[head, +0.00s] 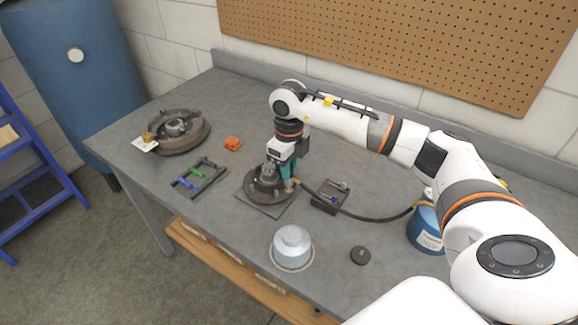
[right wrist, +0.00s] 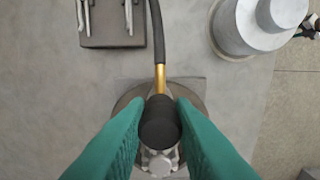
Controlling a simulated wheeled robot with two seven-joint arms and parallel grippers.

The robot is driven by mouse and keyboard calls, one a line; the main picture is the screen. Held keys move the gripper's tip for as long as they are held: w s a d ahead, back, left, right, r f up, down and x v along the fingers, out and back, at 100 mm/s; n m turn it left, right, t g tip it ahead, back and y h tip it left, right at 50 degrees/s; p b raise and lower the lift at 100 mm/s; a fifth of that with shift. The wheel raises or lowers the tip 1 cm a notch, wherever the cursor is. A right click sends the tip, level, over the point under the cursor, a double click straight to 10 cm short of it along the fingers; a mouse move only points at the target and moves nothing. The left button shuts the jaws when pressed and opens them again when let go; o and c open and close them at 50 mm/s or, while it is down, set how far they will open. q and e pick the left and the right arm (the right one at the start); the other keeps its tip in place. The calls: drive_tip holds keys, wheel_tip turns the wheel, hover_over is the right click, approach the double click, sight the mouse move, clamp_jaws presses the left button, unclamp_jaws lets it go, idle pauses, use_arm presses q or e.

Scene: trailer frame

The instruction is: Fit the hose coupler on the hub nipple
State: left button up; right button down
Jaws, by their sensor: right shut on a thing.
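My right gripper (head: 287,184) is shut on the hose coupler, its teal fingers over the right side of the hub (head: 257,190). In the right wrist view the black hose coupler (right wrist: 160,122) sits between the two teal fingers, with a brass tube (right wrist: 160,78) running into a black hose (right wrist: 157,30). The hub, a dark round flange with a grey metal centre, stands on a dark square plate and shows below the coupler (right wrist: 158,164). The nipple is hidden, so I cannot tell whether the coupler touches it. My left gripper is out of view.
The hose (head: 360,214) runs to a blue pail (head: 424,240). A tool tray (head: 323,207), silver cap (head: 292,246) and dark disc (head: 360,256) lie nearby. Bench front-left is clear.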

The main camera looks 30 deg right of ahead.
drive_tip(key=shift+f+b, duration=0.95)
idle(1.6)
drive_tip(key=c, duration=0.8)
unclamp_jaws()
drive_tip(key=shift+o, duration=0.2)
drive_tip(key=shift+r, duration=0.1)
drive_tip(key=shift+r+p, duration=2.3)
drive_tip(key=shift+r, duration=1.15)
drive_tip(key=shift+f, duration=0.1)
